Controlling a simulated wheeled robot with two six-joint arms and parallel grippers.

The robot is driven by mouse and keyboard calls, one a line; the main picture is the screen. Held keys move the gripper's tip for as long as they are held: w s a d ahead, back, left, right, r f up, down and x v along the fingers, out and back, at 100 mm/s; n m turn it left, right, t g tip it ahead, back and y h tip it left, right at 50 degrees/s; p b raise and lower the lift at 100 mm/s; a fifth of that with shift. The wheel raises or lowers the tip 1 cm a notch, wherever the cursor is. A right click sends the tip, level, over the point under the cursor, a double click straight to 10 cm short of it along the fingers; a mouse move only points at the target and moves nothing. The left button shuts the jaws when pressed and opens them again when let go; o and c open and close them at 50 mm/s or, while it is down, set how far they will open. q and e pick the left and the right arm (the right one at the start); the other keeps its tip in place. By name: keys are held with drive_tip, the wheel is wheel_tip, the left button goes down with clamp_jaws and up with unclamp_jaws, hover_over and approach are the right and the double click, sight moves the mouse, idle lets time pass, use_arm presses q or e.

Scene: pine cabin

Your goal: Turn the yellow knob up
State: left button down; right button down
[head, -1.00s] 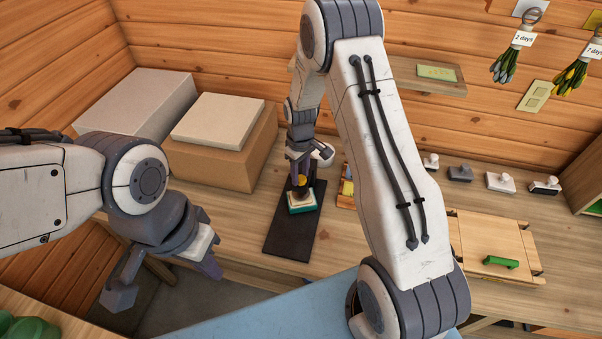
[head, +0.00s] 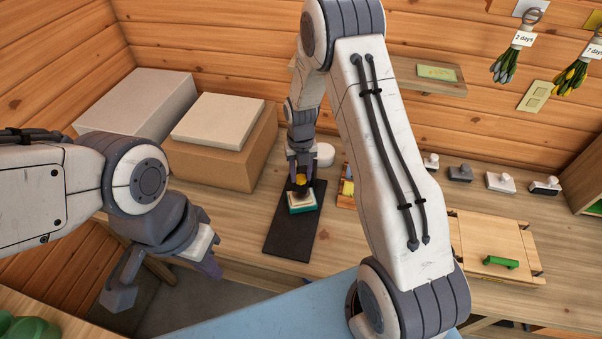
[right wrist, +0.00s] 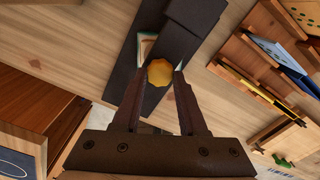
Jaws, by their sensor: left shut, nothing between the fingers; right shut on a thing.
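The yellow knob (head: 301,179) sits on top of a small device with a teal-edged base (head: 302,206), which stands on a dark mat (head: 285,236). In the right wrist view the yellow knob (right wrist: 160,72) is between the tips of my right gripper (right wrist: 159,78). My right gripper (head: 300,172) reaches down from above and is shut on the knob. The knob's marking cannot be made out. My left gripper (head: 165,278) hangs at the lower left, away from the knob, shut and empty.
Cardboard boxes (head: 222,150) stand to the left of the mat. A white round thing (head: 325,154) is behind my right gripper. Several stamps (head: 500,182) stand along the wall, and a wooden board with a green handle (head: 499,262) lies at the right.

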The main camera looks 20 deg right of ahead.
drive_tip(key=c, duration=0.6)
unclamp_jaws()
drive_tip(key=shift+p, duration=0.35)
drive_tip(key=shift+w, duration=0.1)
